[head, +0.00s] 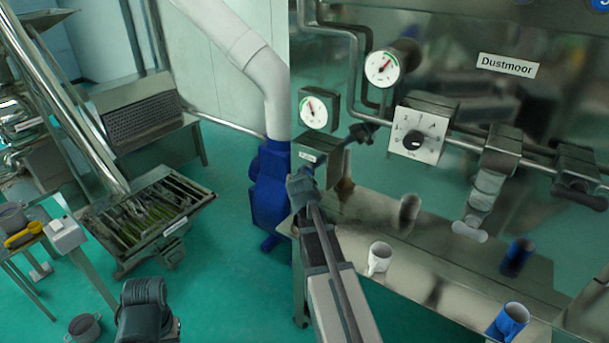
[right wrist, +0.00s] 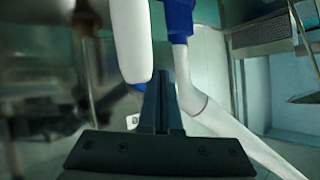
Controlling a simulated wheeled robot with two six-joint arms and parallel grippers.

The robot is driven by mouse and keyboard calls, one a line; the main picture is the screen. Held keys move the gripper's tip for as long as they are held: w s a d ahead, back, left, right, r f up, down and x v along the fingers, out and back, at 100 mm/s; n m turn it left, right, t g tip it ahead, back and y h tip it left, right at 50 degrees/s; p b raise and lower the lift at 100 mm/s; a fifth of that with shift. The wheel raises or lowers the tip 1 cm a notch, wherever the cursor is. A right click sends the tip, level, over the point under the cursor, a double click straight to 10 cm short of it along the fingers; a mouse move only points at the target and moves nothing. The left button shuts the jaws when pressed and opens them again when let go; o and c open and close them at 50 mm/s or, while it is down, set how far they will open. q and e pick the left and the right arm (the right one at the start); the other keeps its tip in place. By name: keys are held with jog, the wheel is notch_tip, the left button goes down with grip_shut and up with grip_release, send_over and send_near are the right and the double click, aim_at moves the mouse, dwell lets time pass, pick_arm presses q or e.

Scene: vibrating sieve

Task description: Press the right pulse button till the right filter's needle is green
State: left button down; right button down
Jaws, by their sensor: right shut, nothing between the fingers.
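A small grey box with a label (head: 309,156), seemingly a pulse button box, is on the steel cabinet's left end. My right gripper (head: 306,173) is at its lower front, fingers shut and empty; I cannot tell whether they touch the button, which is hidden. The shut fingers also show in the right wrist view (right wrist: 160,95). A round gauge (head: 314,110) is above the box, its red needle leaning up-left. A second gauge (head: 383,67) is higher right, its red needle leaning up-right. The bands under both needles are too small to read. A dark wrist part (head: 145,308), apparently my left gripper, is at bottom left.
A dial box (head: 416,135) and pipes are right of the gauges on the reflective cabinet. A blue unit (head: 270,190) with a white duct stands left. Green floor lies open between.

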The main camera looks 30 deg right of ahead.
jog(key=shift+d, duration=0.15)
dwell(0.4)
jog(key=shift+w+d, duration=0.15)
jog(key=shift+d, duration=0.1)
jog(key=shift+w+d, duration=0.2)
jog(key=shift+d, duration=0.25)
dwell(0.8)
jog(key=shift+a, duration=0.15)
dwell(0.3)
jog(key=shift+s+a, duration=0.35)
jog(key=shift+a, duration=0.35)
jog(key=shift+s+a, duration=0.3)
jog(key=shift+a, duration=0.5)
jog(key=shift+s+a, duration=0.35)
jog(key=shift+a, duration=0.4)
jog(key=shift+s+a, duration=0.3)
jog(key=shift+a, duration=0.5)
